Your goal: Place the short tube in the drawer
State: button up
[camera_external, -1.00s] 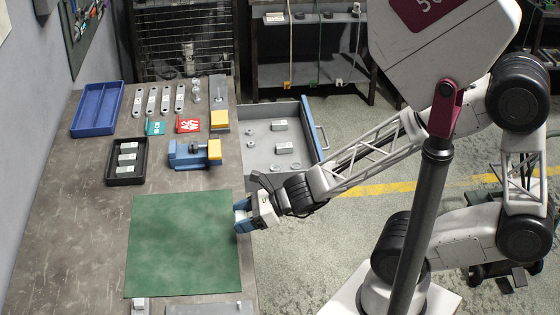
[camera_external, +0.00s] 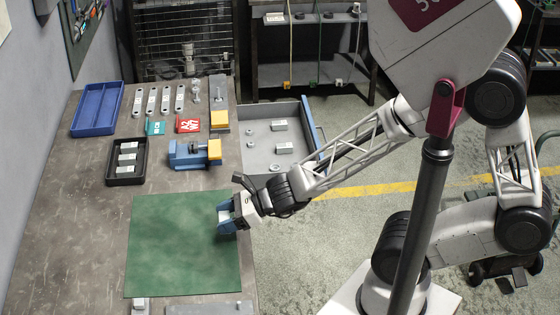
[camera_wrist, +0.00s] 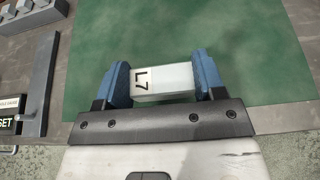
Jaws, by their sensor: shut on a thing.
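The short tube (camera_wrist: 165,82) is a square silver piece with a white "L7" label, seen in the wrist view. My gripper (camera_wrist: 163,84) is shut on it, with a blue finger at each end. In the external view my gripper (camera_external: 226,218) is over the right side of the green mat, where the tube is mostly hidden by the fingers. The grey drawer (camera_external: 250,118) with a blue front (camera_external: 313,130) is pulled open beyond the bench's right edge, behind my gripper. It holds labelled blocks and several small round pieces.
Flat brackets and red and teal tags lie near the back. The green mat (camera_external: 175,260) is otherwise clear.

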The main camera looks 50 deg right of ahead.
send_over(193, 231)
jog(key=shift+f, duration=0.5)
jog(key=shift+f, duration=1.75)
jog(key=shift+f, duration=0.1)
jog(key=o, duration=0.9)
jog(key=shift+o, duration=0.2)
